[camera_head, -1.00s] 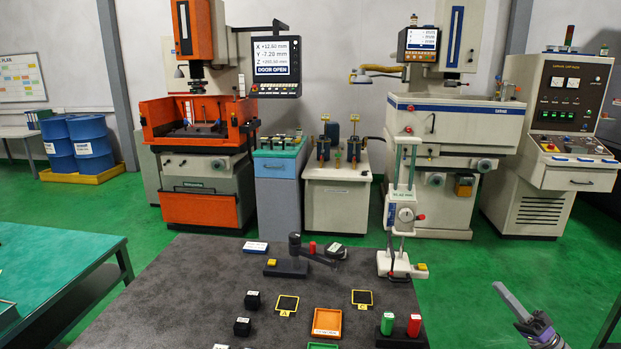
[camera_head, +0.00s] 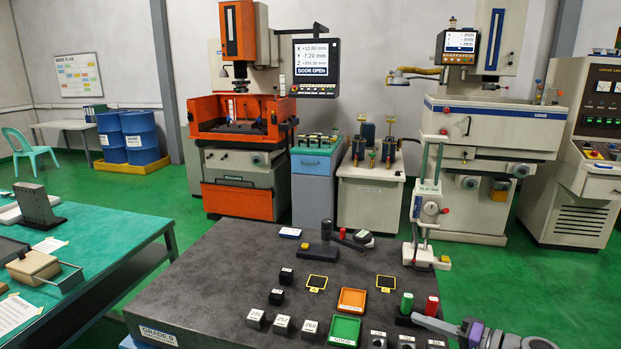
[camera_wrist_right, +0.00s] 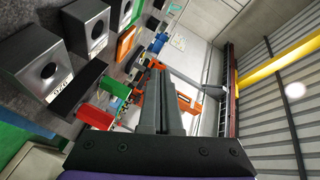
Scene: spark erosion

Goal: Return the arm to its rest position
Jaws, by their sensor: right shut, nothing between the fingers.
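My right gripper (camera_head: 416,318) reaches in from the lower right of the head view, over the right edge of the grey table (camera_head: 190,275). Its long grey fingers are together and empty, pointing left. It appears close to the red block (camera_head: 432,305) and green block (camera_head: 406,303), but I cannot tell whether it touches them. In the right wrist view the closed fingers (camera_wrist_right: 158,85) stand in the middle with nothing between them. My left gripper is not in view.
Orange (camera_head: 352,300) and green (camera_head: 345,331) trays and several numbered grey blocks (camera_head: 283,324) sit on the table. A white height gauge (camera_head: 430,210) stands at its far right. The green bench (camera_head: 100,245) is at the left. Green floor is clear on the right.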

